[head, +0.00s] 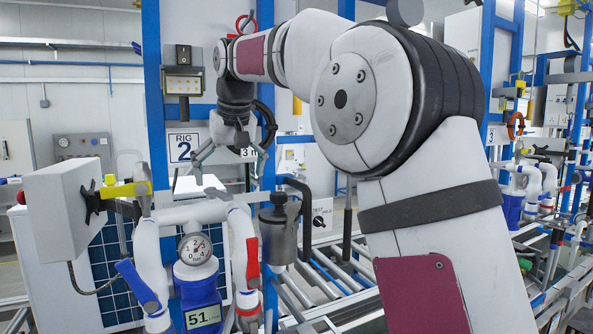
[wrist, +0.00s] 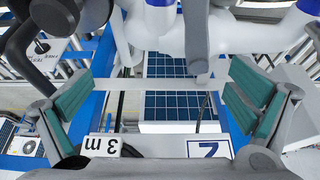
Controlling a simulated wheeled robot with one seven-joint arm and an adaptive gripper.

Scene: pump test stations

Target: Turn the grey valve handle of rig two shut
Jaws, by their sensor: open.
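Rig two's white pipework (head: 205,212) stands at the left in the head view, under the RIG 2 sign (head: 183,148). I see no contact with the handle.
A blue handle (head: 138,285), a red handle (head: 253,262) and a yellow handle (head: 125,190) are on or near the same rig. A gauge (head: 195,248) sits on the front. A grey canister (head: 279,230) with a black bracket stands close on the right.

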